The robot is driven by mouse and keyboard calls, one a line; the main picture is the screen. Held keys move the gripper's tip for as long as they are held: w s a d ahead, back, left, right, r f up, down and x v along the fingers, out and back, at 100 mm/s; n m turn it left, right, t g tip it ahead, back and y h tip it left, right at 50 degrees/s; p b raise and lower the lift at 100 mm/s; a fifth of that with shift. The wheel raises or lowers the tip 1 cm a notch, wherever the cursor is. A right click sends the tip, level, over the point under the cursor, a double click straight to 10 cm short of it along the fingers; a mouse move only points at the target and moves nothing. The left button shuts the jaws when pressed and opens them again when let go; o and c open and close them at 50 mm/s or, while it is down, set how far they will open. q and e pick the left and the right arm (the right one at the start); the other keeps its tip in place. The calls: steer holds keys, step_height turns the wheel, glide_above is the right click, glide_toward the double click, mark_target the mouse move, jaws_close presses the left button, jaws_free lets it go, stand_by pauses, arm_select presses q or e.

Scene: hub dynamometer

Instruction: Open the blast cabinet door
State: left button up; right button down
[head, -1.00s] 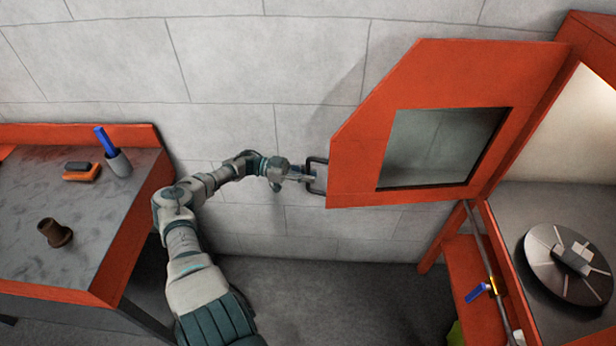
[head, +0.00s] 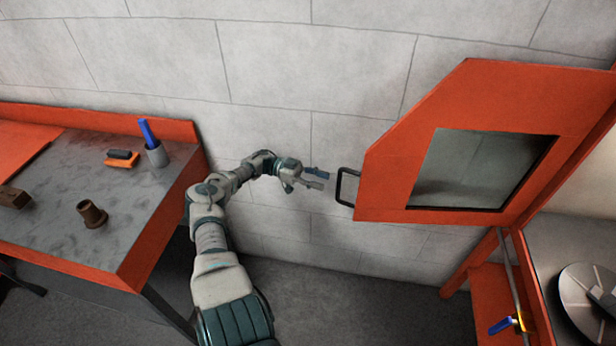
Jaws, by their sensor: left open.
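The orange blast cabinet door (head: 388,178) stands swung wide open at the right, with a dark-framed window (head: 482,170) in it. Its black bar handle (head: 343,187) is on the door's left edge. My left gripper (head: 322,178) is open and empty, just left of the handle with a small gap between them. The cabinet's open interior (head: 580,235) shows at the right edge, with a round slotted turntable (head: 590,300) inside, partly cut off. My right gripper is not in view.
A grey-topped orange bench (head: 60,225) at the left holds a brown cup-like part (head: 92,213), an orange block (head: 122,160) and a grey holder (head: 157,154) with a blue item. A blue-handled valve (head: 503,326) sits below the door. Floor between is clear.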

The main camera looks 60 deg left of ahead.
arm_select(q)
steer(key=shift+v, duration=2.75)
steer(key=shift+w+f, duration=0.1)
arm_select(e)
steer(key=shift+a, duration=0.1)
